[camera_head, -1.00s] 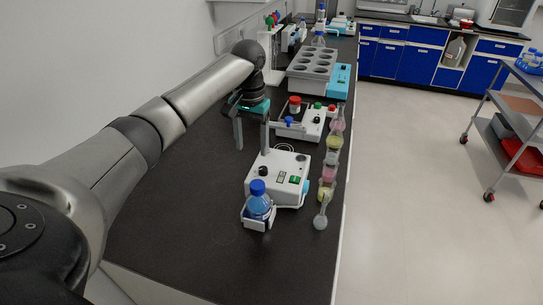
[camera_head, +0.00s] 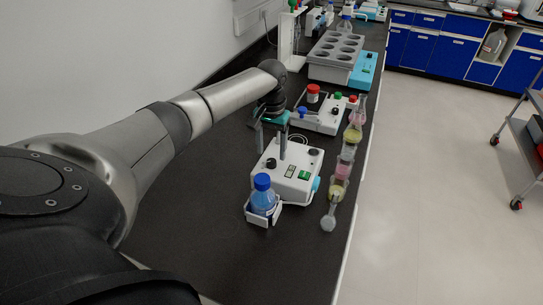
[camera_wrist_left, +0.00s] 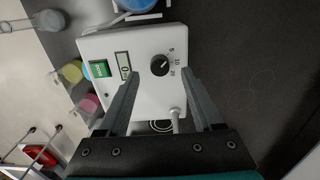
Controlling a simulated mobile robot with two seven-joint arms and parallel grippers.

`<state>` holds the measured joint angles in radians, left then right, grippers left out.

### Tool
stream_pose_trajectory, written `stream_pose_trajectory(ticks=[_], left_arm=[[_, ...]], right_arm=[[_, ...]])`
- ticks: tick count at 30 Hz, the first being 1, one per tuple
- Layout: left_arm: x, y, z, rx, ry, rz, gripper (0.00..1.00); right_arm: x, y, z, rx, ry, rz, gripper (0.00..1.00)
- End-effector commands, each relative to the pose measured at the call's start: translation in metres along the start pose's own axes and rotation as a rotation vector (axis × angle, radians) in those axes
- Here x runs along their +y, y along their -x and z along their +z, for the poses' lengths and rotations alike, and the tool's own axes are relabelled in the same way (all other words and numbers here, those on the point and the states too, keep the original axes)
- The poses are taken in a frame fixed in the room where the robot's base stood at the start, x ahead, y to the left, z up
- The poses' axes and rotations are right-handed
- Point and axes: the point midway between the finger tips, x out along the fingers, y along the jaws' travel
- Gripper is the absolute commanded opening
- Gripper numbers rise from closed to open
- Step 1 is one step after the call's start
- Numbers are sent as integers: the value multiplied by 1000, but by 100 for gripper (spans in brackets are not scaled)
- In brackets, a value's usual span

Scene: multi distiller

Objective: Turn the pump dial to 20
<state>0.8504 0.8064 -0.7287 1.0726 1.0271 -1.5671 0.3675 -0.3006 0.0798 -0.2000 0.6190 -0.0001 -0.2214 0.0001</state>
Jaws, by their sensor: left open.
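The white pump box (camera_head: 292,186) stands on the black bench in the head view, with its black dial (camera_head: 271,163) on top. In the left wrist view the dial (camera_wrist_left: 159,65) has the marks 5, 10 and 20 along its right side; its white pointer line is too small to read surely. My left gripper (camera_head: 271,155) is open above the pump. In the wrist view its two fingers (camera_wrist_left: 160,76) lie to either side of the dial, with a gap to it. Contact is not visible. The pump's display (camera_wrist_left: 124,66) appears to read 0, beside a green switch (camera_wrist_left: 100,69).
A blue-capped bottle (camera_head: 263,195) sits in a holder at the pump's front. Flasks with coloured liquids (camera_head: 343,168) line the bench's right side. A stirrer unit (camera_head: 322,120) and a grey rack (camera_head: 334,56) stand behind. The bench front is clear.

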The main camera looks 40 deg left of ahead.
Motion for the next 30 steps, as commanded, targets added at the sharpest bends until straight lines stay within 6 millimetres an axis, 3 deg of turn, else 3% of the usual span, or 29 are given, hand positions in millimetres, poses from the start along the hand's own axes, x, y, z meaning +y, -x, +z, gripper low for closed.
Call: stream_pose_trajectory(ticks=[6, 18, 30], left_arm=[[0, -29, 0, -2, 1, -1, 67], [0, -35, 0, 0, -1, 0, 66], [0, -35, 0, 0, 0, 0, 21]], right_arm=[[1, -6, -5, 10, 0, 1, 0], [0, -6, -4, 9, 1, 1, 0], [0, -6, 0, 2, 0, 0, 0]])
